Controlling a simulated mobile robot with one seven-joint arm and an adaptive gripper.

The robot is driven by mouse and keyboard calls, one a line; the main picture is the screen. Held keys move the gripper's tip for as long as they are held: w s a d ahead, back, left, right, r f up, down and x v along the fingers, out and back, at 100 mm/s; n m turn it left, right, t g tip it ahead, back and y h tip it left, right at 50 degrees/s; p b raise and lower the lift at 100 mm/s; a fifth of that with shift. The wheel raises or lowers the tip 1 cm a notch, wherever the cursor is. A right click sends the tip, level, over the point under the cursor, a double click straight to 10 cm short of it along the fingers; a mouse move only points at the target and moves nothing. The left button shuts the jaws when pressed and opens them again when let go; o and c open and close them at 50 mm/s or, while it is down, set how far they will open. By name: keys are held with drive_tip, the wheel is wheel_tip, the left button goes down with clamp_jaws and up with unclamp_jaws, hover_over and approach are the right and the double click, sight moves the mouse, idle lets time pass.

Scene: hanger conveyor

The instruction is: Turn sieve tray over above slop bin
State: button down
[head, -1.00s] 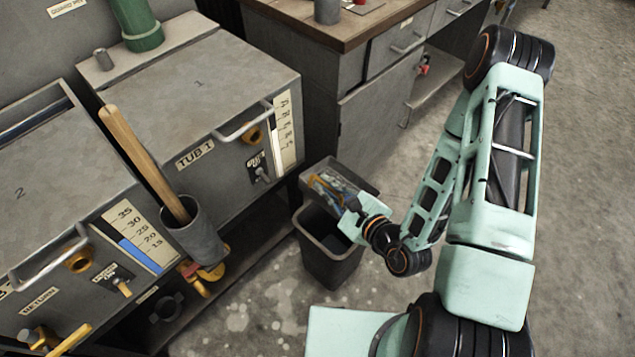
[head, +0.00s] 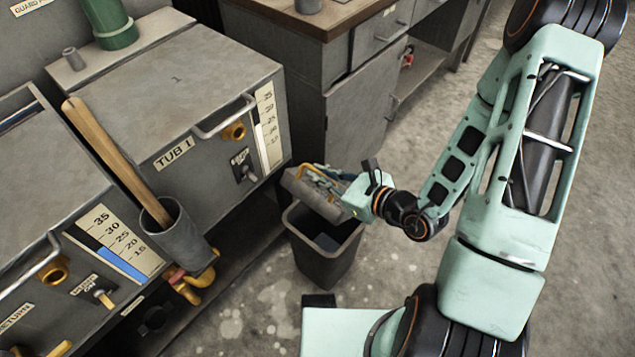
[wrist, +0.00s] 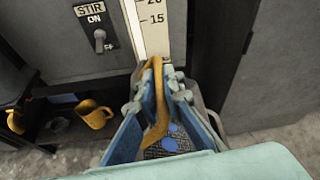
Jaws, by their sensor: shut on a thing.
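The sieve tray (head: 298,188) is a shallow grey tray with a yellow handle (wrist: 157,105). It is held tilted above the slop bin (head: 322,262), over its rear rim. The slop bin is a dark, open-topped bin on the floor. My gripper (head: 328,184) is shut on the tray's handle. In the wrist view the yellow handle passes between my blue-padded fingers. Mesh with blue patches (wrist: 170,142) shows below them. Part of the tray is hidden by my gripper, and I cannot tell what lies in it.
Tub 1 (head: 180,95), with a protruding front rail, stands left of the bin. A grey holder (head: 178,232) with a wooden handle in it hangs in front of the tubs. A workbench cabinet (head: 350,125) stands behind the bin. The floor to the right is open.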

drive_tip(key=b, duration=0.1)
drive_tip(key=w+m+b, duration=0.1)
drive_tip(key=shift+d+r+g+b, duration=0.2)
drive_tip(key=shift+g+b, duration=0.1)
drive_tip(key=shift+b, duration=0.1)
drive_tip(key=b, duration=0.3)
drive_tip(key=shift+d+r+m+y, duration=0.15)
drive_tip(key=shift+m+y, duration=0.15)
drive_tip(key=shift+w+b, duration=0.1)
drive_tip(key=shift+b, duration=0.45)
drive_tip(key=m+b, duration=0.1)
drive_tip(key=b, duration=0.2)
drive_tip(key=shift+w+d+g+y, duration=0.25)
drive_tip(key=shift+w+g+y, duration=0.05)
drive_tip(key=w+d+f+m+g+y+p, duration=0.2)
drive_tip(key=w+d+m+y+p, duration=0.2)
drive_tip(key=m+p, duration=0.3)
drive_tip(key=shift+w+d+f+m+g+y, duration=0.2)
drive_tip(key=shift+w+m+g+y, duration=0.25)
drive_tip(key=shift+w+m, duration=0.65)
drive_tip(key=shift+s+m, duration=0.3)
